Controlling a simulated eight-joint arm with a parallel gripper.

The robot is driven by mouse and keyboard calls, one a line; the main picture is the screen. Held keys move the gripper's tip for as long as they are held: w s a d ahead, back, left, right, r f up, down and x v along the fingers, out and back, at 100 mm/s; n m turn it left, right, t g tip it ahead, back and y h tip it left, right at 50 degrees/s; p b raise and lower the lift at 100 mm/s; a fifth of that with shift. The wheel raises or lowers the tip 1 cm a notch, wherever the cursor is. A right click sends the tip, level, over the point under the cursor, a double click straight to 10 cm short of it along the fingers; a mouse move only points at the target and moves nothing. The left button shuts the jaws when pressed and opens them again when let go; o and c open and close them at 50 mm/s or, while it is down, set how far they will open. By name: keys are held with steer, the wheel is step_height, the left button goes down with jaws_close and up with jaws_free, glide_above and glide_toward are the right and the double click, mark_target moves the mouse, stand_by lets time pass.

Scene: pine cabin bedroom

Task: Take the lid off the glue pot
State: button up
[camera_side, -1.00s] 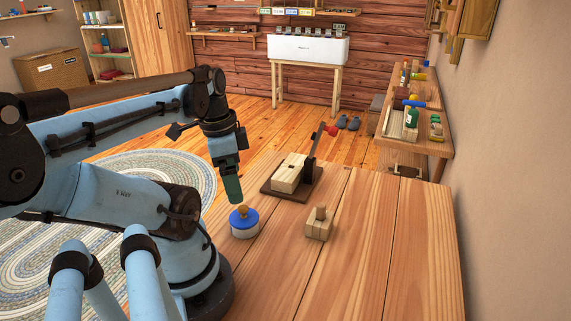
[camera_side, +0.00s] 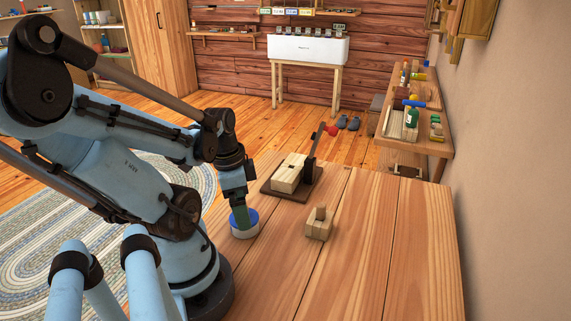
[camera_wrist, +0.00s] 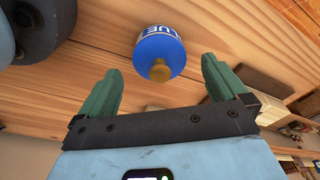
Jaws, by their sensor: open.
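The glue pot (camera_side: 246,235) is a squat white pot on the wooden table, beside my arm's base. Its lid (camera_side: 253,218) is blue and sits on the pot. In the wrist view the lid (camera_wrist: 150,58) has a tan knob (camera_wrist: 160,73), and part of the label shows on the pot (camera_wrist: 158,31). My gripper (camera_side: 240,222) points down over the lid and hides the knob in the side view. In the wrist view my gripper's green fingers (camera_wrist: 160,66) are open, one on each side of the knob, with gaps between.
The table's front right (camera_side: 380,270) is clear.

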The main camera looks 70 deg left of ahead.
steer(key=shift+f, duration=0.7)
steer(key=c, duration=1.1)
